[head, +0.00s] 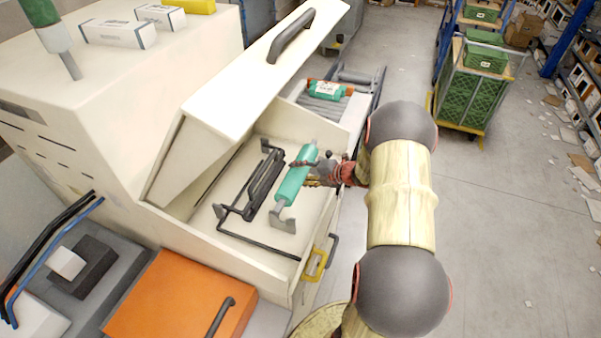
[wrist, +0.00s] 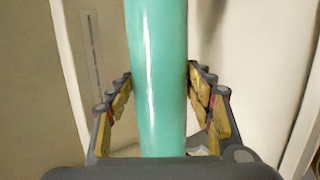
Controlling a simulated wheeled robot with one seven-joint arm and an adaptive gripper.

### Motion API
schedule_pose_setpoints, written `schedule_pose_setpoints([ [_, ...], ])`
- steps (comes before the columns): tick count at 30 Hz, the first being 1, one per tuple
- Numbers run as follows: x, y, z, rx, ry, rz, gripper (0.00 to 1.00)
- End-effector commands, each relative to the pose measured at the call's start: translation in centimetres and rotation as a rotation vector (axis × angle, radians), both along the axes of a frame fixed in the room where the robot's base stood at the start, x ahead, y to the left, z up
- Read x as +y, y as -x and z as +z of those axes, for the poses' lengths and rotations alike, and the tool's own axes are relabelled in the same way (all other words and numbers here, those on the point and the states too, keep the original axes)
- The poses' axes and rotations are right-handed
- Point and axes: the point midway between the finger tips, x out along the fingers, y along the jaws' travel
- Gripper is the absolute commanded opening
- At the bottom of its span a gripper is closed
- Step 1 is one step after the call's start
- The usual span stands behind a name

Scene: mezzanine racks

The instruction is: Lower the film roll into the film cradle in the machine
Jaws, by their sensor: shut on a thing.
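The film roll (head: 293,184) is a teal cylinder with a grey core showing at its ends. It lies lengthwise inside the open machine (head: 165,150). My gripper (head: 310,172) reaches in from the right and is shut on the roll's middle. In the wrist view the roll (wrist: 158,80) runs upright between the yellow-padded fingers. The film cradle's near grey bracket (head: 283,221) shows just below the roll's near core end; another grey piece shows by the far end. I cannot tell whether the core touches the cradle or hangs slightly above it.
A black bar frame (head: 262,182) lies just left of the roll. The raised cream lid (head: 240,85) stands over the left side of the bay. The bay's right wall is under my arm. Open floor is at right.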

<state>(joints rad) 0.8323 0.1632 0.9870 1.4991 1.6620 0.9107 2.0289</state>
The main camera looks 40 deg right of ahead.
Motion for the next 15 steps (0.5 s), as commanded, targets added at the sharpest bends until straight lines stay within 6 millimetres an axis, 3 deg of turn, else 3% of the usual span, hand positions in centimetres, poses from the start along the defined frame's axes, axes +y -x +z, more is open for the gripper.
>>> schedule_pose_setpoints([
  [15, -0.1, -0.1, -3.9, -0.005, 0.001, 0.0, 0.0],
])
